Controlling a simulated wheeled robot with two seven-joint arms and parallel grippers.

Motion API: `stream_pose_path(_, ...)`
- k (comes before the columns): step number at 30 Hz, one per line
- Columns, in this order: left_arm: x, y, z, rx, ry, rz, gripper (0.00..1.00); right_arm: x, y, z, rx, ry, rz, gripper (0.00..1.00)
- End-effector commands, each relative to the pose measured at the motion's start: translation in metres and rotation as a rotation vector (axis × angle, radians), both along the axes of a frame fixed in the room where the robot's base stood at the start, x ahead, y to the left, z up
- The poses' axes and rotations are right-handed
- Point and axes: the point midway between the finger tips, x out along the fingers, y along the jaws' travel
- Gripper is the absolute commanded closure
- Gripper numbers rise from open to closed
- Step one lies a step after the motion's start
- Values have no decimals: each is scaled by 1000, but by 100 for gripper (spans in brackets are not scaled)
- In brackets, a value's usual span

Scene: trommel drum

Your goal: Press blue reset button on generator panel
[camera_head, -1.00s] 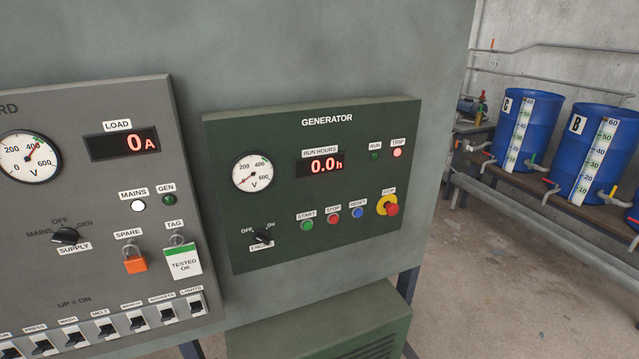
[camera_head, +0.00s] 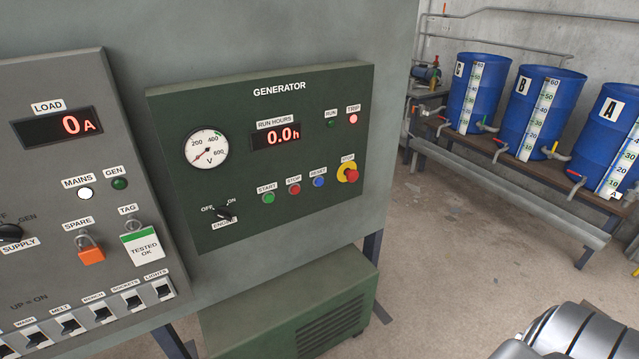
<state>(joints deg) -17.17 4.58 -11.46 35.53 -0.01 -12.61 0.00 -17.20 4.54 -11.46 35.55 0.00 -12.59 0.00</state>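The green generator panel (camera_head: 290,230) is mounted on a grey-green wall in the middle of the view. Its blue reset button (camera_head: 319,182) sits in a row, right of the green start button (camera_head: 268,198) and the red stop button (camera_head: 294,189). A red emergency stop (camera_head: 351,175) on a yellow base is just right of it. The trip lamp (camera_head: 353,119) glows pinkish red and the run lamp (camera_head: 331,124) is dark green. The black engine switch (camera_head: 224,213) is at lower left. Neither gripper is in view; nothing touches the panel.
A grey switchboard (camera_head: 50,200) stands left of the panel. A green ribbed cabinet (camera_head: 290,305) is on the floor below. Blue drums (camera_head: 540,110) stand on a bench at right. A grey and black part, probably of my arm, shows at lower right. Floor between is clear.

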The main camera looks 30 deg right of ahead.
Motion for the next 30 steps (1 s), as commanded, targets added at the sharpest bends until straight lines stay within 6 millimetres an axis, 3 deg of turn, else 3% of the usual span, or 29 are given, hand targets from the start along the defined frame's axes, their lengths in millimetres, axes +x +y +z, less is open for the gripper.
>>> stream_pose_path(2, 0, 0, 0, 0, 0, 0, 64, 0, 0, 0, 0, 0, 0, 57)
stream_pose_path(12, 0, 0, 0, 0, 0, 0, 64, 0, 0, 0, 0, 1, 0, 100)
stream_pose_path(30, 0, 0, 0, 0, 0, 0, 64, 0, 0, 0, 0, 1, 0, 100)
